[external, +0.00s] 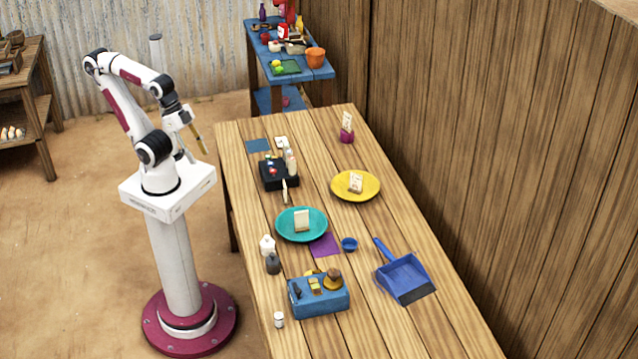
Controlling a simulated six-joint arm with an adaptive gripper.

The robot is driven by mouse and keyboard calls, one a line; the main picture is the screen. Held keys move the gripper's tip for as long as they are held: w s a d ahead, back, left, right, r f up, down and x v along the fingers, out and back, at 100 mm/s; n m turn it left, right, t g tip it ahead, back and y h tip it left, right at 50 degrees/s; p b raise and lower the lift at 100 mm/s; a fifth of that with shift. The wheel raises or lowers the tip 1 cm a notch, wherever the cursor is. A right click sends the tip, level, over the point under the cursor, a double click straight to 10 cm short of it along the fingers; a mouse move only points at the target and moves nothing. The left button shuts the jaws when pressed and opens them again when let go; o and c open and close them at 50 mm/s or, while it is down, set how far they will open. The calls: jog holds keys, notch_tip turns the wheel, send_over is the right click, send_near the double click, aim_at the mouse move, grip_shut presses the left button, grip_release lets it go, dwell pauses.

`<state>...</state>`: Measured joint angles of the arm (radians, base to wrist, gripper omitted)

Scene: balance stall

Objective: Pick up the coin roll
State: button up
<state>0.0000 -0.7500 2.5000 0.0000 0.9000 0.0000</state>
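I cannot pick out the coin roll with certainty at this size. A small whitish cylinder (279,320) stands upright near the table's near left edge. A slim tan upright piece (285,191) stands just in front of the black tray (271,183). My gripper (196,138) is raised in the air left of the table's far end, apart from all the things on it. A thin yellowish-brown length shows at its tip; I cannot tell whether it is a finger or something held.
The wooden table (400,290) carries a teal plate (284,232), a yellow plate (370,193), a blue box (325,304) with small things on top, a blue dustpan (405,275), a small blue bowl (349,244), a white bottle (267,246) and a dark bottle (273,264). A wooden wall (500,150) stands at right.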

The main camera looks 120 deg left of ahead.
jog(key=shift+w, duration=0.15)
jog(key=w+d+f+m+t+h, duration=0.1)
jog(key=w+d, duration=0.3)
jog(key=w, duration=0.7)
jog(key=w+d+f+t, duration=0.15)
jog(key=w+d, duration=0.25)
jog(key=w, duration=0.6)
jog(key=w+d+f+m+t+h, duration=0.1)
jog(key=w+d, duration=0.3)
jog(key=w, duration=0.7)
jog(key=w+d+f+m+t+h, duration=0.1)
jog(key=w+d+f+t, duration=0.1)
jog(key=w+d+f, duration=0.6)
jog(key=m+t+h, duration=0.1)
jog(key=t+h, duration=0.1)
send_near(276, 314)
jog(key=x, duration=0.3)
jog(key=shift+w+r, duration=0.1)
jog(key=shift+w, duration=0.1)
jog(key=shift+x, duration=1.35)
jog(key=shift+w, duration=0.15)
